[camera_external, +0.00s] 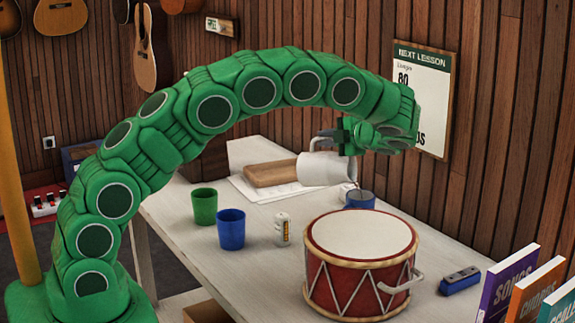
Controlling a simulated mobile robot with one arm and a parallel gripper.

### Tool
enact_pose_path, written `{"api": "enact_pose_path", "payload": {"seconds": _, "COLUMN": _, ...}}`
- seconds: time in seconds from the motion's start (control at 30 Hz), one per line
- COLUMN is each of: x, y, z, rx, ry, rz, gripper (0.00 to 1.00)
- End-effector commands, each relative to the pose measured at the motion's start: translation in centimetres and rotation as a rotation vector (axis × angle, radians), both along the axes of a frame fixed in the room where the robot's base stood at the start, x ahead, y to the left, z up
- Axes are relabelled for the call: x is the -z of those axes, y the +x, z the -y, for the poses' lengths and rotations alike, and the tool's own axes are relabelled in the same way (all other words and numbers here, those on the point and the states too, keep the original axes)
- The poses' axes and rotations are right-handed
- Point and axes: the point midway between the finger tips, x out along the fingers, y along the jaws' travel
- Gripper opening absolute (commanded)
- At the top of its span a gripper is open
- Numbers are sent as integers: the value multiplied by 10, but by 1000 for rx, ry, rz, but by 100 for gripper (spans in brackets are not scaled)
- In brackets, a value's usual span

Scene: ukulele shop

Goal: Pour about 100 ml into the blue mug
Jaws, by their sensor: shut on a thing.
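My gripper (338,138) is shut on a white jug (318,169) and holds it in the air above the table. The jug lies tipped well over on its side, its right end towards the blue mug (360,201). The mug stands upright on the table below that end, partly hidden behind the drum. A thin dark streak, which looks like a pouring stream, runs from the jug's right end down to the mug. The liquid level in the mug is too small to tell.
A red drum (362,237) stands in front of the mug. A green cup (204,206), a blue cup (231,229) and a small battery-like cylinder (282,229) stand to the left. A brown block (271,173) lies on papers behind. Books (507,286) stand at the right.

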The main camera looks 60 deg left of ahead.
Motion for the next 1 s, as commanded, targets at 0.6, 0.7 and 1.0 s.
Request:
{"api": "enact_pose_path", "payload": {"seconds": 0.6, "x": -4, "y": 3, "z": 5, "rx": 2, "ry": 33, "rz": -19, "gripper": 0}}
{"api": "enact_pose_path", "payload": {"seconds": 0.7, "x": -5, "y": 4, "z": 6, "rx": 2, "ry": 38, "rz": -23, "gripper": 0}}
{"api": "enact_pose_path", "payload": {"seconds": 1.0, "x": -6, "y": 4, "z": 7, "rx": 2, "ry": 52, "rz": -33, "gripper": 0}}
